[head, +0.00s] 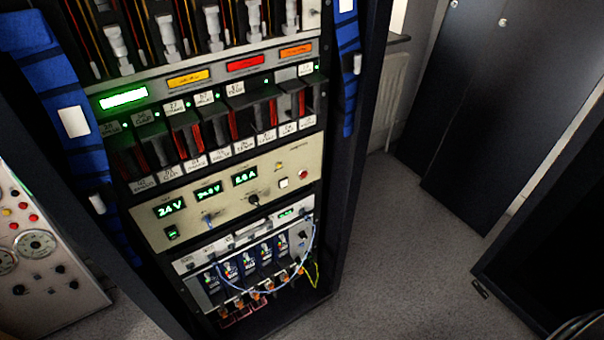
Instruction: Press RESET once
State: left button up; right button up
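A tall dark equipment rack stands left of centre in the head view. Its beige power panel (235,190) has three green readouts, with the left one showing 24 V. At the panel's right end are a white square button (283,183), a red round button (303,174) and a small yellow light or button (279,165). A black knob (253,199) sits left of them. The lettering is too small to read, so I cannot tell which control is RESET. Neither of my grippers is in view.
Blue cable bundles (45,75) run down the rack's sides. A module with looped wires (255,262) sits below the panel. A gauge console (40,255) stands at the left. Dark cabinets (500,90) stand at the right. The grey floor (400,250) between is clear.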

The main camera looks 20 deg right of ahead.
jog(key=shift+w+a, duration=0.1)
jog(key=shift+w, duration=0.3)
